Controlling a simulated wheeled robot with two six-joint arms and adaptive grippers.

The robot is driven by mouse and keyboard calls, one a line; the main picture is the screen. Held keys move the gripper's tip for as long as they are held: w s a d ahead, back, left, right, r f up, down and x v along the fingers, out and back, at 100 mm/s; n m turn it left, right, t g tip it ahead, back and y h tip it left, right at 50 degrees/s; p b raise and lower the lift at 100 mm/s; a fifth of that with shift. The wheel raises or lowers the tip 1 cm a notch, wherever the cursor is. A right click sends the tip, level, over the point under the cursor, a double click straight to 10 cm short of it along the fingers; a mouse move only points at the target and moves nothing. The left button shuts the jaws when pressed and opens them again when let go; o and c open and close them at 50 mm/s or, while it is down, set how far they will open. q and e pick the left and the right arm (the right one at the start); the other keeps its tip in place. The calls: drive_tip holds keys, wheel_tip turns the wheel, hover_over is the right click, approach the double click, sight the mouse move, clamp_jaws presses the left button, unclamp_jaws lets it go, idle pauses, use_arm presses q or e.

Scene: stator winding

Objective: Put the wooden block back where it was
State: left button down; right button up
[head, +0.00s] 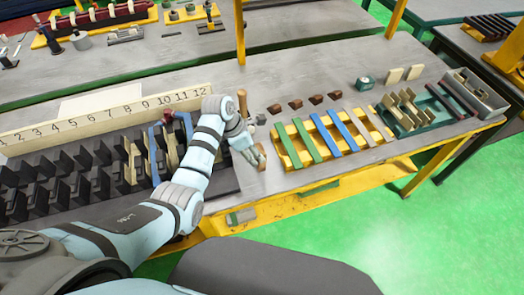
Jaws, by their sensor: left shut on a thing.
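My left gripper (258,155) reaches down over the table just right of the slotted black stator. It is shut on a small tan piece, which appears to be the wooden block (262,164); the fingers hide much of it. I cannot tell whether the block touches the tabletop. A tan wooden handle-like piece (243,103) stands up behind my left wrist, partly hidden. My right gripper is not in view.
The black stator (60,170) lies left, below a numbered strip (100,116). Several brown pieces (296,104) sit behind a yellow rack (292,158) of coloured strips. A green tray (425,118) stands farther right. The grey tabletop (300,75) behind is mostly clear.

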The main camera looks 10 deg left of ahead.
use_arm(q)
drive_tip(key=shift+f, duration=0.15)
drive_tip(key=shift+f, duration=0.15)
drive_tip(key=c, duration=1)
unclamp_jaws()
drive_tip(key=v, duration=1.2)
drive_tip(key=shift+r, duration=0.2)
drive_tip(key=shift+f, duration=0.1)
